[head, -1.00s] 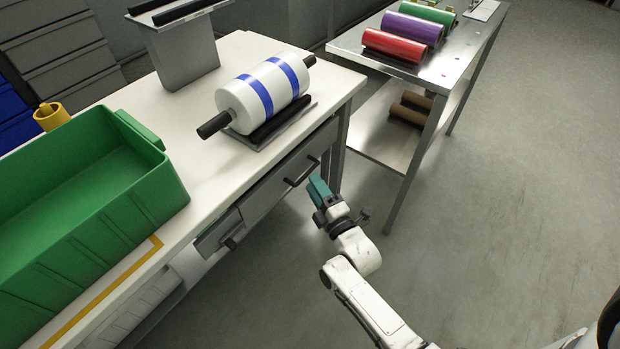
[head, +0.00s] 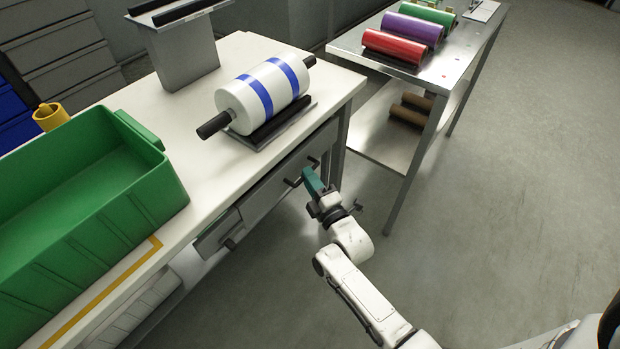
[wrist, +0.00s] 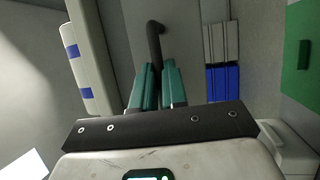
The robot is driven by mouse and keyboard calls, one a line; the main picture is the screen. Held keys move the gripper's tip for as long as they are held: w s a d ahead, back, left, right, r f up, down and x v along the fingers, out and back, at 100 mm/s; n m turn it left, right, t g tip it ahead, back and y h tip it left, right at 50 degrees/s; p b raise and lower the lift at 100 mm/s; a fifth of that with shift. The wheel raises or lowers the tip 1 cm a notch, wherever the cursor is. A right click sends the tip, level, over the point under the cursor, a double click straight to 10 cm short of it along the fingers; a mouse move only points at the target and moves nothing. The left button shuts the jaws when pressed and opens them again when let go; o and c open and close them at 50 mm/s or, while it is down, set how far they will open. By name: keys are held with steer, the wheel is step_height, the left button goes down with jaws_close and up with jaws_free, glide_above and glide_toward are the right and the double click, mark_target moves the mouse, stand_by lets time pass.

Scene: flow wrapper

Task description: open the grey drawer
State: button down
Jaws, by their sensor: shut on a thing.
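The grey drawer (head: 266,197) is under the front edge of the white worktable and looks closed in the head view. Its dark bar handle (head: 292,183) sticks out from the front. My gripper (head: 309,175) with teal fingers is at the handle, hiding its middle. In the wrist view the dark handle (wrist: 154,38) runs down between the two teal fingers (wrist: 159,72), which are shut on it.
On the worktable (head: 215,165) are a green crate (head: 95,215), a white roll with blue bands (head: 262,93) on a stand, and a grey pedestal (head: 185,55). A metal table (head: 400,75) with coloured rolls stands at right, one leg near my arm. The floor at right is free.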

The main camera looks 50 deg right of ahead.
steer(key=shift+s, duration=0.1)
stand_by(0.5)
steer(key=s, duration=2.5)
steer(key=shift+s+d, duration=0.25)
steer(key=shift+d, duration=0.2)
steer(key=c, duration=1.2)
jaws_free()
steer(key=shift+o, duration=0.2)
steer(key=v, duration=1)
steer(key=shift+s+f, duration=0.15)
steer(key=shift+s, duration=0.2)
steer(key=shift+a, duration=0.15)
